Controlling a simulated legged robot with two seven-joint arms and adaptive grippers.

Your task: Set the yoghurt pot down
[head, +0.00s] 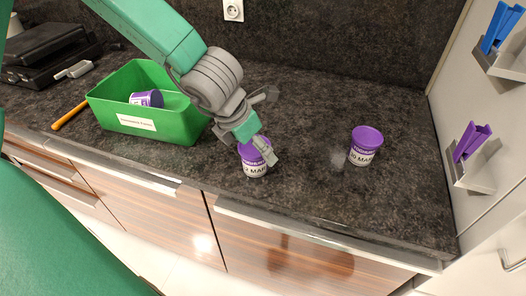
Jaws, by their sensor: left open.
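A yoghurt pot (254,168), purple and white with printed text, stands upright on the dark countertop near its front edge. My left gripper (267,150) is open at this pot, its fingers over the rim and upper part, hiding some of it. Whether the fingers touch the pot cannot be told. A second, similar pot (364,147) stands upright on the counter to the right. A third purple pot (147,98) lies tilted inside the green bin (180,128). My right gripper is not in view.
The dark countertop (310,204) is clear between and around the two standing pots. A black appliance (45,50) and an orange handle (69,115) are at the left. Wall holders with blue (500,28) and purple (471,143) items are at the right. Drawers lie below.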

